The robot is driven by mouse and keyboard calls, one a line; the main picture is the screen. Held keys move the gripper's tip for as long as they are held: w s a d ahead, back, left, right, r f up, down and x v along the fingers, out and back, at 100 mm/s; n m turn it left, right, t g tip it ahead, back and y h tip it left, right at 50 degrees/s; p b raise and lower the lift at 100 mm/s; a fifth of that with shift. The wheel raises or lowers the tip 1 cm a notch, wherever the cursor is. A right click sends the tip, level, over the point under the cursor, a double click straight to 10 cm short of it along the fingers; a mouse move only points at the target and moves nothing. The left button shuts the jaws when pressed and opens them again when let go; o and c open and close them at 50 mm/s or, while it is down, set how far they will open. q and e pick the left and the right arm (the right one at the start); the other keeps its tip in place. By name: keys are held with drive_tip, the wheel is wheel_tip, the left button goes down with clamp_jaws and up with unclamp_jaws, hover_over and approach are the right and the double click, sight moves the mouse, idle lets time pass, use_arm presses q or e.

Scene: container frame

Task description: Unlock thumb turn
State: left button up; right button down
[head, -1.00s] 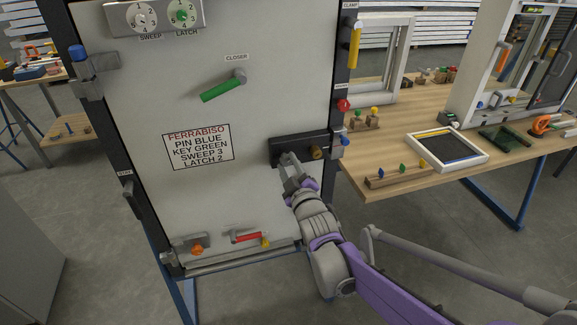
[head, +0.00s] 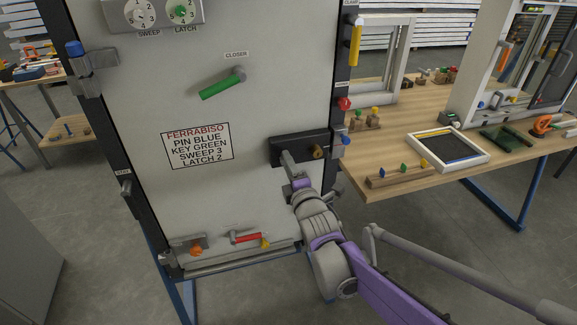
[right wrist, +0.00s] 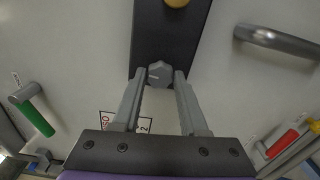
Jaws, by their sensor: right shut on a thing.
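The black lock plate (head: 297,147) is mounted on the right side of the grey door panel (head: 240,125), with a brass knob (head: 318,152) at its right end. My right gripper (head: 286,157) reaches the plate's left part from below. In the right wrist view its two fingers (right wrist: 160,76) are on either side of the grey thumb turn (right wrist: 160,73), shut on it. The fingers largely hide the thumb turn in the head view. The brass knob also shows at the top of the right wrist view (right wrist: 177,2). My left gripper is not in view.
A green closer lever (head: 222,86), a printed sign (head: 197,146) and numbered dials (head: 160,14) are on the panel. A red-handled part (head: 247,238) is low on it. A wooden bench (head: 400,135) with frames and small parts stands at the right.

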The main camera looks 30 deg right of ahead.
drive_tip(key=shift+n, duration=0.7)
drive_tip(key=shift+c, duration=2.2)
unclamp_jaws()
drive_tip(key=p+v, duration=0.1)
drive_tip(key=v, duration=1)
drive_tip(key=shift+w, duration=0.1)
